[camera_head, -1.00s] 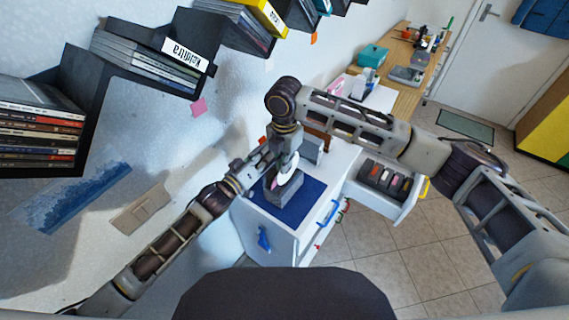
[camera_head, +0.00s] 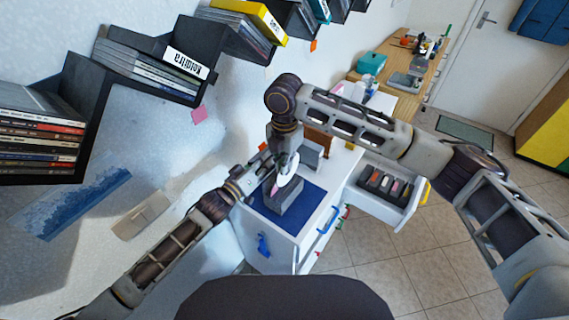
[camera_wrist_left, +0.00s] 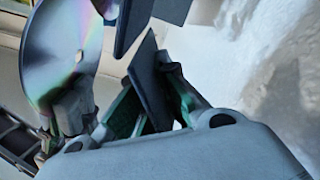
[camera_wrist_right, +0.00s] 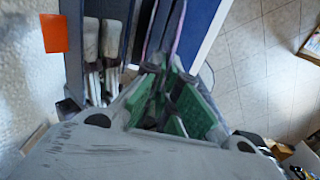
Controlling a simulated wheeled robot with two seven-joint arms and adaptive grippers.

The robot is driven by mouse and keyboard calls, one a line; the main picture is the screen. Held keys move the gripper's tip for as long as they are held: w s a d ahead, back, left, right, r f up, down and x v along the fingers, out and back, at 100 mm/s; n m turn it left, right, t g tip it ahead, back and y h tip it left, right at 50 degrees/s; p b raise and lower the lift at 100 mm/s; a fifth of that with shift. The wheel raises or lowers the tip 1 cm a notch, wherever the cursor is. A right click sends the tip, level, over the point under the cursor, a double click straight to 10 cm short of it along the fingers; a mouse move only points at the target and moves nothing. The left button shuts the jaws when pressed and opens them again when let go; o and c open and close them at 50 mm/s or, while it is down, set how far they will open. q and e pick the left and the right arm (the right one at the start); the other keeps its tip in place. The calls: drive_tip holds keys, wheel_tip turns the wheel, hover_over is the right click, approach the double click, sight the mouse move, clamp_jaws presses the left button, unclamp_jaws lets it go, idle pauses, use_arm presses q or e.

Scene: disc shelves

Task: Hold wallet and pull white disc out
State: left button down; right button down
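A white disc (camera_head: 291,180) stands on edge above a dark grey block (camera_head: 290,196) on a blue mat (camera_head: 311,203). My right gripper (camera_head: 286,160) reaches down onto the disc from above; in the right wrist view (camera_wrist_right: 167,85) its fingers close around the thin edge-on disc (camera_wrist_right: 171,30). The disc shows as a shiny round face in the left wrist view (camera_wrist_left: 58,45). My left gripper (camera_head: 264,163) comes in from the left, close beside the right one. Its fingers (camera_wrist_left: 155,95) flank a thin dark panel (camera_wrist_left: 151,80), apparently the wallet. The wallet's lower part is hidden.
The mat lies on a white cabinet (camera_head: 272,240) with an open drawer (camera_head: 383,190) of several items at right. Wall shelves of disc cases (camera_head: 38,130) run along the left. Both grippers are crowded together; floor (camera_head: 430,240) is clear at right.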

use_arm(q)
drive_tip(key=c, duration=1.6)
unclamp_jaws()
drive_tip(key=shift+o, duration=0.2)
drive_tip(key=v, duration=1.2)
